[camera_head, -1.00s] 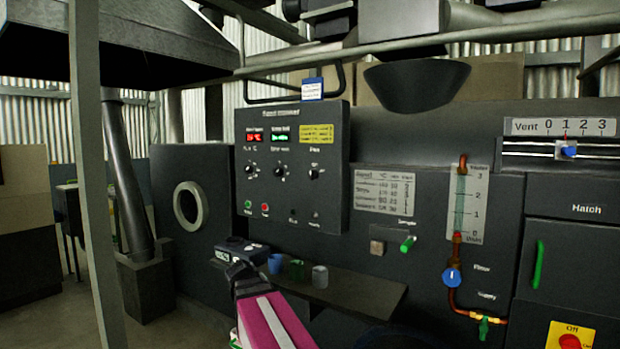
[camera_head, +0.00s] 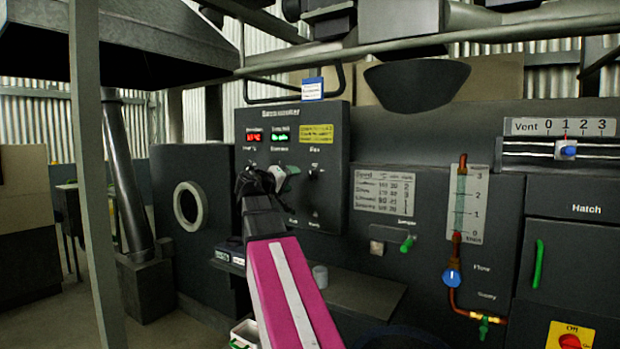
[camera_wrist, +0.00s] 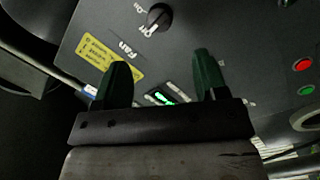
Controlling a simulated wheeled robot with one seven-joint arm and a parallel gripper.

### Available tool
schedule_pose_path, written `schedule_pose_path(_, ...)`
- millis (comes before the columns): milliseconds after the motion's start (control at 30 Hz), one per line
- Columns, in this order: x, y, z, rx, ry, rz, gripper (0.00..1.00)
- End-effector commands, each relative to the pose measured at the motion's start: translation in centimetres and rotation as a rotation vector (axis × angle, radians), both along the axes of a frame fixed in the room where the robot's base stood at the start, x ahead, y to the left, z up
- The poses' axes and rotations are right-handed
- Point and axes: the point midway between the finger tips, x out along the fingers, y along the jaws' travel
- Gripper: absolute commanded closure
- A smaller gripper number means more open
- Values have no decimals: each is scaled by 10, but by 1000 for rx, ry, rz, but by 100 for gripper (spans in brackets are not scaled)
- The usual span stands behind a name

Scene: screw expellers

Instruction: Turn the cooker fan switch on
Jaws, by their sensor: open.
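The cooker fan switch is a black rotary knob (camera_head: 315,173) under the "Fan" label on the dark control panel (camera_head: 338,205). It also shows at the top of the wrist view (camera_wrist: 158,17), where its light pointer appears to be at "Off". My gripper (camera_head: 268,178) is in front of the panel, left of the fan knob in the head view, hiding the other knobs. In the wrist view my gripper (camera_wrist: 161,65) has its two green fingers spread, with nothing between them. The fan knob lies beyond the fingertips, and the fingers do not surround it.
A shelf (camera_head: 365,292) with a grey cup (camera_head: 320,277) is below the panel; my arm covers part of it. A sampler handle (camera_head: 407,244) and a pipe with a blue valve (camera_head: 452,278) are to the right. A post (camera_head: 88,150) stands at the left.

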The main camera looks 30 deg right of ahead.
Motion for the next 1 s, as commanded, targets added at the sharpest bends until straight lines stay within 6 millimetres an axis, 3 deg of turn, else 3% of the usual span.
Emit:
schedule_pose_path(167, 6, -14, 2, -3, -1, -2, 34)
schedule_pose_path(600, 35, -81, 1, -1, 0, -2, 34)
schedule_pose_path(800, 41, -96, 1, -1, 0, -1, 34)
schedule_pose_path(1000, 42, -99, 1, -1, -1, 0, 34)
